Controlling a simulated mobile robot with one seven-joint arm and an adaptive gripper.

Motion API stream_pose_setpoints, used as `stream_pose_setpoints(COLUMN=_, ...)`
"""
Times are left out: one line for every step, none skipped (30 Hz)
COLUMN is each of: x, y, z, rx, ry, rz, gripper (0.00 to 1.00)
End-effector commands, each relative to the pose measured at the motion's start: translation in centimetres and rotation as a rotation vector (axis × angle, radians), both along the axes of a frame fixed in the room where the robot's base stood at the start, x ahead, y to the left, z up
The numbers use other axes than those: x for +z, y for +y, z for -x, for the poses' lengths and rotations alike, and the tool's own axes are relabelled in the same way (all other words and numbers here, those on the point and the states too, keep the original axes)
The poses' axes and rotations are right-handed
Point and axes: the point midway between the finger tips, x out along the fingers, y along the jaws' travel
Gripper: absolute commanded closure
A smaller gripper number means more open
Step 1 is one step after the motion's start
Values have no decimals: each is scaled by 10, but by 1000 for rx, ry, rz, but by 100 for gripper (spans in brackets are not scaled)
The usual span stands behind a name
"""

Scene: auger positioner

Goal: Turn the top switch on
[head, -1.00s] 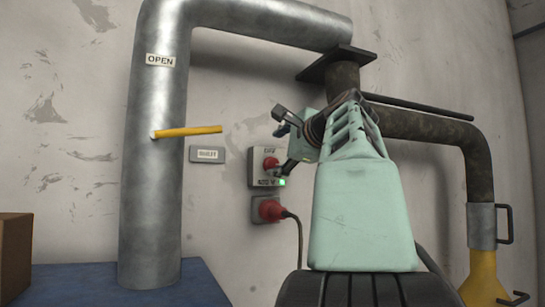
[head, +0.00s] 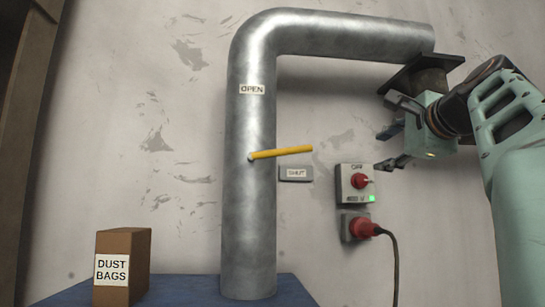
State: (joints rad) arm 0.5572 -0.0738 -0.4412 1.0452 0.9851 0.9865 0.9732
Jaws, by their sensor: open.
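The switch box (head: 355,185) is a grey box on the wall with a red knob (head: 360,181) and an "OFF" label above the knob. A small green light (head: 371,198) is lit at its lower right. The label beside the light is too small to read. My gripper (head: 383,149) is open and empty, above and to the right of the box and apart from the knob. A second grey box with a red plug (head: 363,228) and a dark cable sits just below.
A large metal pipe (head: 249,215) stands left, with a yellow lever (head: 282,152) pointing right and an "OPEN" label. A "SHUT" plate (head: 296,173) is on the wall beside it. A "DUST BAGS" box (head: 139,262) stands on a blue surface (head: 183,291).

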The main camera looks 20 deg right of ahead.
Motion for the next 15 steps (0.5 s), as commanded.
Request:
stream_pose_setpoints(x=0, y=1, z=4, rx=0, ry=-1, rz=0, gripper=58)
stream_pose_setpoints(x=0, y=1, z=5, rx=0, ry=-1, rz=0, gripper=58)
stream_pose_setpoints(x=-1, y=1, z=7, rx=-1, ry=-1, rz=0, gripper=58)
stream_pose_setpoints(x=-1, y=2, z=8, rx=-1, ry=0, rz=0, gripper=58)
stream_pose_setpoints(x=-1, y=2, z=8, rx=-1, ry=0, rz=0, gripper=58)
stream_pose_setpoints(x=-1, y=2, z=9, rx=-1, ry=0, rz=0, gripper=58)
stream_pose_setpoints(x=-1, y=2, z=9, rx=-1, ry=0, rz=0, gripper=58)
stream_pose_setpoints(x=-1, y=2, z=9, rx=-1, ry=1, rz=0, gripper=58)
stream_pose_setpoints(x=-1, y=2, z=9, rx=-1, ry=1, rz=0, gripper=58)
stream_pose_setpoints(x=-1, y=2, z=9, rx=-1, ry=1, rz=0, gripper=58)
stream_pose_setpoints(x=-1, y=2, z=9, rx=-1, ry=1, rz=0, gripper=58)
stream_pose_setpoints(x=-1, y=2, z=9, rx=-1, ry=1, rz=0, gripper=58)
stream_pose_setpoints(x=-1, y=2, z=9, rx=0, ry=0, rz=0, gripper=58)
stream_pose_setpoints(x=-1, y=2, z=9, rx=0, ry=0, rz=0, gripper=58)
stream_pose_setpoints(x=0, y=2, z=9, rx=0, ry=1, rz=0, gripper=58)
